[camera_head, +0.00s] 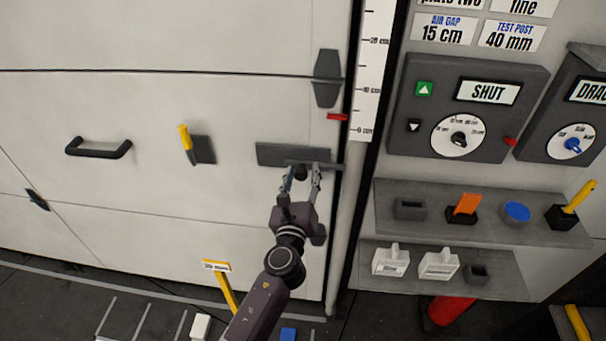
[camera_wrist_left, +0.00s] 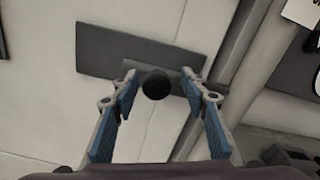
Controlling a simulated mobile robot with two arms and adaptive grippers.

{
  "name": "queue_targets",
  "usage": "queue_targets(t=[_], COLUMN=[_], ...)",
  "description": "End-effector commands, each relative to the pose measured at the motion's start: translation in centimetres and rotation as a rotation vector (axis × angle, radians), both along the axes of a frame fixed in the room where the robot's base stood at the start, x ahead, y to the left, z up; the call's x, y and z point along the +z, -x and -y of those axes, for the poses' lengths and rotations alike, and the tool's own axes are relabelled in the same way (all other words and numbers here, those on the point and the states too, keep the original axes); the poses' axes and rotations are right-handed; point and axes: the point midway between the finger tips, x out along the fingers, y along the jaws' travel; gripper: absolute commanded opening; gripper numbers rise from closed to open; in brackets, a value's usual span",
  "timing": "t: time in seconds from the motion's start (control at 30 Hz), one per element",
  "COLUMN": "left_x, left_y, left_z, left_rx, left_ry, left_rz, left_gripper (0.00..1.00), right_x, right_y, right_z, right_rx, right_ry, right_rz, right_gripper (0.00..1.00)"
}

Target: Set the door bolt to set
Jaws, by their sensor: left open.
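The door bolt (camera_head: 321,164) is a dark grey bar on a dark back plate (camera_head: 270,154) at the right edge of the white door. Its black round knob (camera_head: 300,171) points out toward me. My left gripper (camera_head: 301,178) is at the knob, with one finger on each side. In the left wrist view the plate (camera_wrist_left: 115,48), the bar (camera_wrist_left: 184,84) and the knob (camera_wrist_left: 155,86) show, with the knob between the tips of the open left gripper (camera_wrist_left: 165,92). I cannot tell whether a finger touches the knob. My right gripper is in neither view.
A black door handle (camera_head: 98,149) and a yellow lever (camera_head: 187,146) are left of the bolt. Right of the door frame are a control box (camera_head: 462,108) reading SHUT and shelves (camera_head: 480,212) with several small items. A yellow post (camera_head: 222,285) stands low in front of the door.

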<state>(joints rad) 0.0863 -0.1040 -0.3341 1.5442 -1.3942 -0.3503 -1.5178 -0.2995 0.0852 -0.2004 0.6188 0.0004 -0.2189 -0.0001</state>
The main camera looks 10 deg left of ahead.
Motion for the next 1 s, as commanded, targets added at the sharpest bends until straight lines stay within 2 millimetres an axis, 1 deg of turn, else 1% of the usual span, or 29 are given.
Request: queue_targets(t=[0.17, 0.4, 0.5, 0.6, 0.77, 1.0], left_x=[-0.1, -0.1, -0.1, -0.1, -0.1, 0.0], left_y=[2.4, 7.5, 9.3, 10.6, 11.7, 11.8], left_z=[0.0, 0.2, 0.2, 0.2, 0.3, 0.3], left_rx=[-0.002, -0.003, -0.003, -0.004, -0.004, -0.003], left_ry=[0.000, 0.000, -0.001, -0.002, 0.000, 0.000], left_rz=[-0.002, -0.003, -0.003, -0.003, -0.002, 0.000], left_gripper=[0.41, 0.41, 0.41, 0.41, 0.41, 0.41], right_x=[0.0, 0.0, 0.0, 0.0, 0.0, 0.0], right_y=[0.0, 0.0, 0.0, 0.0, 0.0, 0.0], right_z=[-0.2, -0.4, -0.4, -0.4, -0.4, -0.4], right_rx=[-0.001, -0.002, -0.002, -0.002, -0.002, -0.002], right_ry=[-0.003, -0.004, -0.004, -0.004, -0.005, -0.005], right_rz=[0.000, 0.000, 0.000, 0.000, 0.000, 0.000], right_gripper=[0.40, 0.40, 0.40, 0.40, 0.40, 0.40])
